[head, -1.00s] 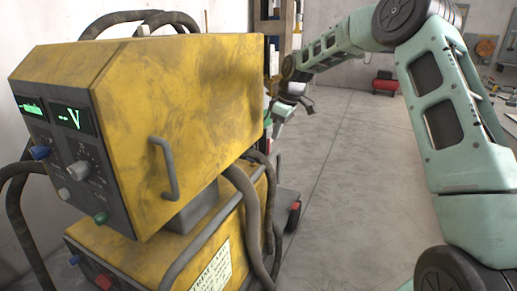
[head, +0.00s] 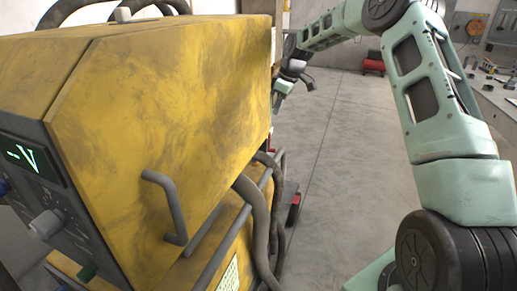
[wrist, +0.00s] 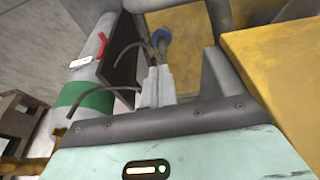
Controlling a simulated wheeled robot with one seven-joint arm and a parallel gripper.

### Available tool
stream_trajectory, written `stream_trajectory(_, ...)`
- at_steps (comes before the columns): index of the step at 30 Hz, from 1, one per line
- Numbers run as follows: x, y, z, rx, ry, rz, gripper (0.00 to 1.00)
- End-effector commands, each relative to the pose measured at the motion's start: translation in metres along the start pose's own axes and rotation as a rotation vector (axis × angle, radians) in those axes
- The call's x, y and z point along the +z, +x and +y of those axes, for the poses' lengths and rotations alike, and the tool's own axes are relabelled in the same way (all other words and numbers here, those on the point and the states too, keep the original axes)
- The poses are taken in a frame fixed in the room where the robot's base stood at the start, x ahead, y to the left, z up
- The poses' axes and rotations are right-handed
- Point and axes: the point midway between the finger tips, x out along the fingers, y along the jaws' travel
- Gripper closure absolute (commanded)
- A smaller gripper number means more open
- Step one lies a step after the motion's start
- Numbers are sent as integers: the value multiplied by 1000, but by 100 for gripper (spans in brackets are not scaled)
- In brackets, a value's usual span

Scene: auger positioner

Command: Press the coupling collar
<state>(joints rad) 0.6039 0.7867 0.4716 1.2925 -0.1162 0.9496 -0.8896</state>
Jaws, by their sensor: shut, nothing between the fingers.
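My gripper (wrist: 156,72) is shut and empty in the wrist view, its two pale fingers side by side. Beyond the fingertips is a blue round fitting (wrist: 162,35) by a dark hose and a yellow surface; I cannot tell whether it is the coupling collar. The fitting looks apart from the fingers. In the head view, my gripper (head: 284,87) is small, at the far end of the raised arm, just past the yellow machine's right edge. No collar can be made out in the head view.
The yellow machine (head: 170,110) fills the left, with a grey handle (head: 165,207) and thick hoses (head: 262,220). A cylinder with a green band (wrist: 85,95) stands left of the fingers in the wrist view. Open floor (head: 350,130) lies right of the machine.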

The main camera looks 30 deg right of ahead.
Motion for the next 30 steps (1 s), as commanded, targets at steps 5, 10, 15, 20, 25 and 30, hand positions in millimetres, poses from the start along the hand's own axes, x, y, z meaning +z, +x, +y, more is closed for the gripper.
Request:
stream_trajectory(5,0,0,0,0,0,0,100)
stream_trajectory(10,0,3,0,-1,0,0,100)
stream_trajectory(15,0,24,-1,-4,0,-2,100)
stream_trajectory(20,0,56,-1,-4,0,-1,100)
stream_trajectory(25,0,92,-1,-3,-1,-1,100)
stream_trajectory(30,0,128,-1,-3,0,-1,100)
